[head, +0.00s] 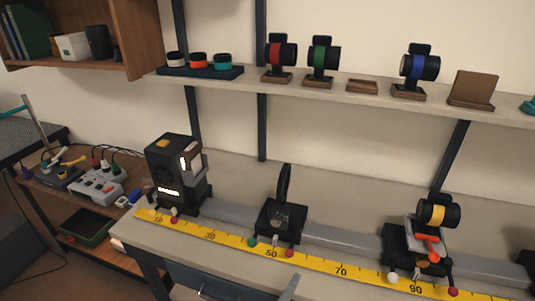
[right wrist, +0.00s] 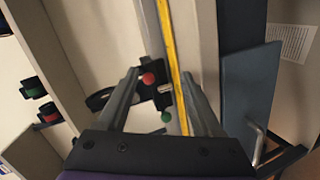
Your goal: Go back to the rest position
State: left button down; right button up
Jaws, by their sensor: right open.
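My right gripper (right wrist: 160,76) is open and empty in the right wrist view. Its two grey fingers stand apart, with a red knob (right wrist: 149,77), a silver knob (right wrist: 165,88) and a green knob (right wrist: 166,116) showing between or beyond them. In the head view, a grey finger-like piece (head: 289,287) at the bottom edge appears to be part of this gripper, in front of the middle carrier (head: 281,222) with its upright dark round lens (head: 284,184). Whether anything touches the knobs cannot be told. My left gripper is in neither view.
A bench rail with a yellow scale (head: 315,264) carries a black lamp box (head: 176,172) at left and a yellow-banded lens mount (head: 438,212) at right. A shelf (head: 225,82) above holds red, green and blue banded lenses. A control box (head: 96,184) sits at left.

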jog(key=s+d+f+m+g+y, duration=0.1)
jog(key=s+d+f+m+g, duration=0.15)
jog(key=d, duration=0.35)
jog(key=s+d+f+m+g, duration=0.2)
jog(key=s+d+f+g, duration=0.2)
jog(key=d, duration=0.2)
jog(key=s+d+f+m+g+y, duration=0.1)
jog(key=s+m+g+y, duration=0.1)
jog(key=s+m+y, duration=0.45)
pick_arm(q)
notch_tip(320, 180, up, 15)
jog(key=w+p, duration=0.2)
jog(key=p, duration=1.1)
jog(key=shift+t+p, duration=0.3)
pick_arm(e)
notch_tip(320, 180, up, 15)
jog(key=n+h, duration=0.1)
jog(key=shift+w+t, duration=0.35)
jog(key=shift+w, duration=0.1)
jog(key=shift+s+r, duration=0.1)
jog(key=shift+c, duration=1.4)
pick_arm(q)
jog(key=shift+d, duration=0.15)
pick_arm(e)
jog(key=shift+d, duration=0.15)
